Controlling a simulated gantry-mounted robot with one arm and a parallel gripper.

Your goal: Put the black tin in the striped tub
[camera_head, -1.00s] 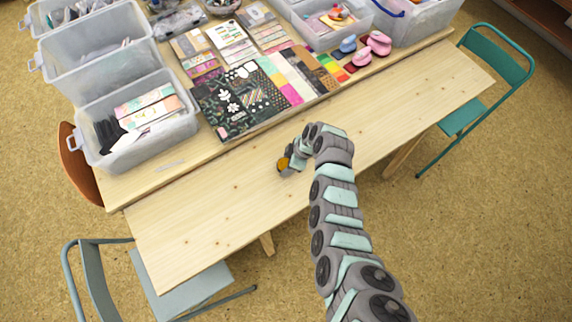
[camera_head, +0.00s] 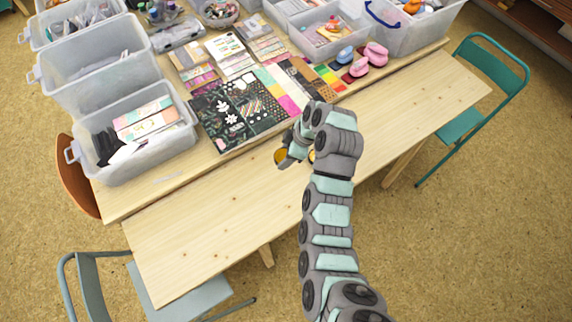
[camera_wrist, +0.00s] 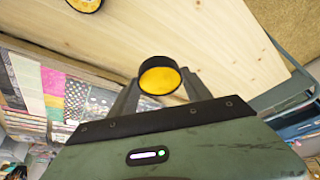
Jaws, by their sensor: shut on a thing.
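A round black tin with a yellow-orange face (camera_wrist: 160,76) is between the two fingers of my gripper (camera_wrist: 160,88) in the wrist view. My gripper is shut on it. In the head view, my gripper (camera_head: 284,157) is above the front wooden plank, with the tin's yellow face (camera_head: 281,156) just showing at its tip. A second round black-rimmed yellow piece (camera_wrist: 86,3) lies on the wood at the wrist view's top edge. It also shows partly behind my arm in the head view (camera_head: 311,156). I cannot make out a striped tub in either view.
Patterned card sheets (camera_head: 237,112) lie behind my gripper. Clear plastic bins (camera_head: 150,152) stand at the left, and more at the back right. Pink and blue punches (camera_head: 372,54) sit near the back. The front plank (camera_head: 215,225) is bare to the left and right.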

